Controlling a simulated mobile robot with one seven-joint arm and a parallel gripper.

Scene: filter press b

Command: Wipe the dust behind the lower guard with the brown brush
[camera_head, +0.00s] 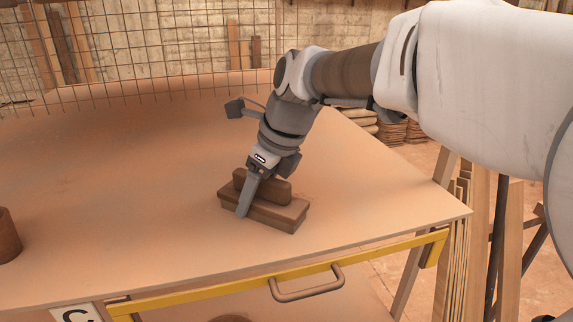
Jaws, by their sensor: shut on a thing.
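The brown brush (279,213) is a block with a rounded grip on top. It sits on or just above the tabletop near the right front; the contact is unclear. My gripper (243,205) comes down from above and is shut on the brush, one finger showing across its near side. The lower guard appears to be the yellow-framed panel (215,287) below the table's front edge, with a grey bar handle (308,285). Behind it only a lower surface (340,303) shows, and I cannot make out dust there.
A wire mesh (150,50) stands along the table's back. A brown round object (7,238) is at the left edge. The middle of the tabletop (120,190) is clear.

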